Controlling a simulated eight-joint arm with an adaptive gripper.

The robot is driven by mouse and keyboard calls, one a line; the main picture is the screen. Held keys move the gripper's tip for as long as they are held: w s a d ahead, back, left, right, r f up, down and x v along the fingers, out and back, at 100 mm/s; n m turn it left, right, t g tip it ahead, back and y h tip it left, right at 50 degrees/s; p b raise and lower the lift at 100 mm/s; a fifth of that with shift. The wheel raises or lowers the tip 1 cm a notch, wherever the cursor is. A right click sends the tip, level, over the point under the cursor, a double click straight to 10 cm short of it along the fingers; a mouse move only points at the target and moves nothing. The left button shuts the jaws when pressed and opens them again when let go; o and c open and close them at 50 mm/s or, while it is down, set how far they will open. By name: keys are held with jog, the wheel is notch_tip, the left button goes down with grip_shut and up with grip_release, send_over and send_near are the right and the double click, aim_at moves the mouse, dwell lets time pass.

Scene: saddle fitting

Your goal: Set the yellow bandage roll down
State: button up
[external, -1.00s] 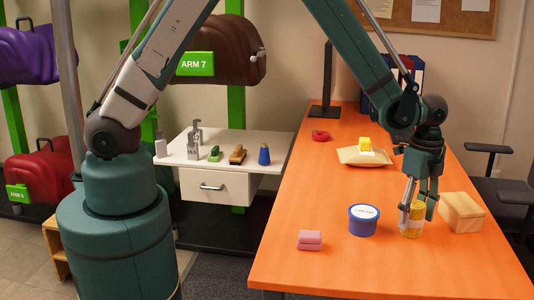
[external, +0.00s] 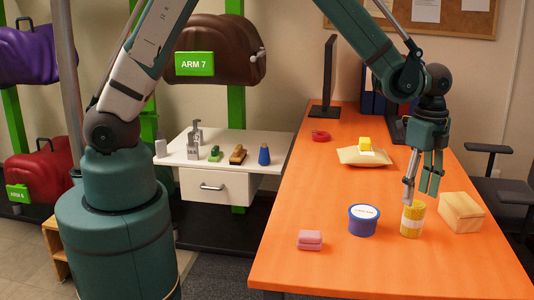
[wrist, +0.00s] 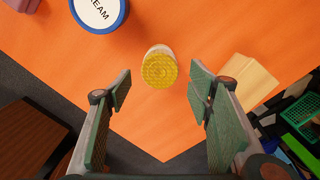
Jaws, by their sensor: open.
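The yellow bandage roll (external: 412,219) stands upright on the orange table (external: 340,210), with a pale band around its middle. My gripper (external: 423,195) is open and empty just above the roll, with its fingertips near the roll's top. In the wrist view the roll (wrist: 159,68) is seen from above, beyond the spread fingers of my gripper (wrist: 158,95), with bare table around it.
A blue-rimmed cream tub (external: 363,220) stands left of the roll, and a wooden box (external: 461,212) stands right of it. A pink block (external: 310,240) lies at the front left. A padded envelope with a yellow item (external: 365,145) lies farther back.

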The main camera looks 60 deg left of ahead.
jog(key=shift+r, duration=2.4)
jog(key=shift+a+r, duration=0.2)
jog(key=s+a+r+n+t, duration=0.1)
jog(key=s+a+r+n, duration=0.2)
jog(key=a+r, duration=0.4)
jog(key=s+a+r+n+t+h, duration=0.1)
jog(key=s+a+r+n, duration=0.2)
jog(key=a+r, duration=0.35)
jog(key=s+a+r+n+t, duration=0.1)
jog(key=s+a+r+n, duration=0.2)
jog(key=a, duration=0.6)
jog(key=s+a+r+n+t+y, duration=0.1)
jog(key=s+a+r+n+t, duration=0.2)
jog(key=s+a+n, duration=0.6)
jog(key=shift+s+a+r+t, duration=0.15)
jog(key=shift+s+a+t, duration=0.45)
jog(key=shift+s+a, duration=3.25)
jog(key=shift+o, duration=0.3)
jog(key=shift+w, duration=0.1)
